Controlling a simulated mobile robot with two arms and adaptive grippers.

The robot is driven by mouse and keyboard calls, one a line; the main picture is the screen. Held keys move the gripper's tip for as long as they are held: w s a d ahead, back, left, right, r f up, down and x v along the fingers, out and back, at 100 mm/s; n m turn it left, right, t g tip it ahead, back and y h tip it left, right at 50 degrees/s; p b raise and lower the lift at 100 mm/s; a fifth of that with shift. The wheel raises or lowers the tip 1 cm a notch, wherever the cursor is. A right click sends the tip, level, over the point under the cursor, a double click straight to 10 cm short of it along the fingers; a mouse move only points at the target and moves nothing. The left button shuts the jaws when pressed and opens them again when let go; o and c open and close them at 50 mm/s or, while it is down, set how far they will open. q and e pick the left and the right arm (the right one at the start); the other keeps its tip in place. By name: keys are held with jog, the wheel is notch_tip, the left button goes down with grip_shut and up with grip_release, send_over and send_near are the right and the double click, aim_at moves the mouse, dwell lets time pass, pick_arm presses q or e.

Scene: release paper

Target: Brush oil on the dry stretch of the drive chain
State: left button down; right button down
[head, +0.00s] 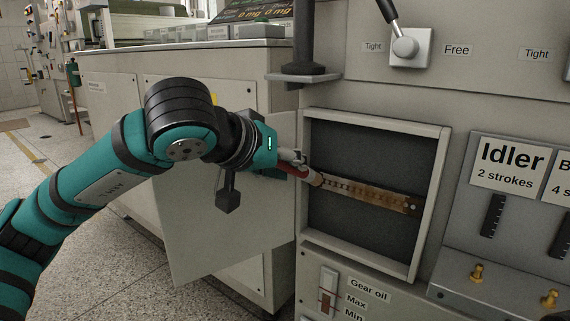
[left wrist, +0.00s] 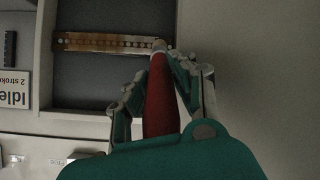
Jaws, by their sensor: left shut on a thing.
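The drive chain (head: 372,193) runs across a dark recess in the machine front. Its metal strip looks brownish, with a darker right part in the head view. The chain also shows in the left wrist view (left wrist: 108,42). My left gripper (head: 300,165) is at the left edge of the recess, shut on a red-handled brush (left wrist: 158,100). The brush tip (head: 317,180) is at the chain's left end in the head view; whether it touches is hard to tell. The left gripper (left wrist: 160,85) surrounds the handle in the wrist view. My right gripper is not in view.
A pale frame (head: 440,190) borders the recess. An open door panel (head: 215,235) hangs to its left. A lever (head: 404,47) marked Tight and Free is above. A gear oil gauge (head: 327,290) is below. The Idler label (head: 508,163) and brass fittings (head: 478,272) are right.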

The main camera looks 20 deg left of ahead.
pick_arm(q)
jog(key=shift+s+d, duration=1.3)
jog(key=shift+d, duration=2.2)
jog(key=shift+w+a, duration=0.45)
jog(key=shift+a, duration=0.75)
jog(key=shift+w+a, duration=0.4)
jog(key=shift+a, duration=0.75)
jog(key=shift+w+a, duration=0.45)
jog(key=shift+a, duration=0.75)
jog(key=s+a+b, duration=0.1)
jog(key=s+a, duration=0.1)
jog(key=s, duration=0.3)
jog(key=shift+s, duration=0.35)
jog(key=shift+s+a, duration=0.25)
jog(key=shift+s, duration=0.45)
jog(key=shift+s+a, duration=0.25)
jog(key=shift+s, duration=0.45)
